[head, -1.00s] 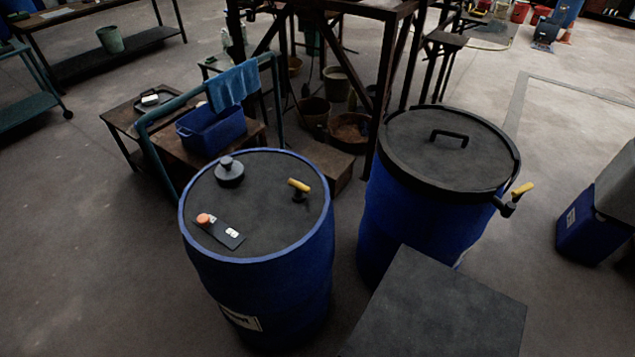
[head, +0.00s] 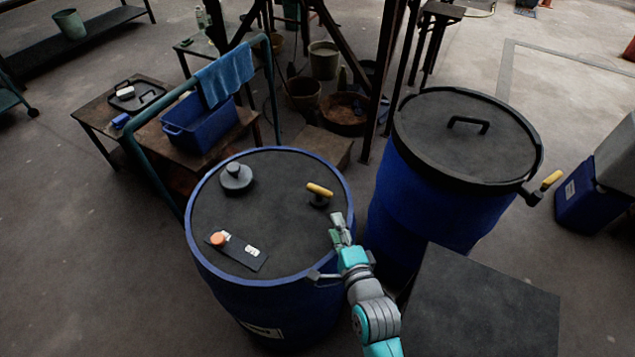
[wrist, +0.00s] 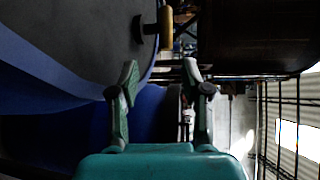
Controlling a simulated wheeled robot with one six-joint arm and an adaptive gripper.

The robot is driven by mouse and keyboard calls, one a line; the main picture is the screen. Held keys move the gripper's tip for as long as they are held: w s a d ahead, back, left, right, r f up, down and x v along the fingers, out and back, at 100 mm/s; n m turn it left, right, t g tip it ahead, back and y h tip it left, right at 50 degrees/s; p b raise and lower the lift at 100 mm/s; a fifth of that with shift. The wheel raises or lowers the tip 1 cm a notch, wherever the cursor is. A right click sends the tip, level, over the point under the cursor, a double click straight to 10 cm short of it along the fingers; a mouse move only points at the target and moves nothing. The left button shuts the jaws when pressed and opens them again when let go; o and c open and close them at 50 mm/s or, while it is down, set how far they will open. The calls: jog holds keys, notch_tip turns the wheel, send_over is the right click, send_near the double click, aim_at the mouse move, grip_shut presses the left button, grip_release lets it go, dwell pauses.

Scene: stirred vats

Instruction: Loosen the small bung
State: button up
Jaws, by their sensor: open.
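The near blue drum (head: 200,262) has a dark lid with a blue rim. On the lid are a grey round bung with a knob (head: 236,178) at left and a small fitting with a yellow handle (head: 319,191) at right; which is the small bung is not labelled. The yellow-handled fitting also shows in the wrist view (wrist: 167,27), beyond the fingertips. My gripper (head: 340,231) is open and empty, near the right rim, in front of and slightly right of the yellow handle, apart from it. Its two fingers show in the wrist view (wrist: 161,80).
A dark plate with an orange knob (head: 241,254) lies on the lid's front. A second drum (head: 400,195) with a black lid and side tap (head: 541,187) stands at right. A dark box top (head: 490,310) is in front of it. A blue tub (head: 200,130) stands behind.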

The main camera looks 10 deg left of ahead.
aim_at(322, 195)
jog(key=w+a, duration=0.1)
jog(key=w, duration=0.1)
jog(key=shift+w+a+r, duration=0.3)
jog(key=shift+a, duration=0.1)
jog(key=x, duration=0.9)
jog(key=shift+w+a, duration=0.15)
jog(key=shift+w, duration=0.15)
grip_shut()
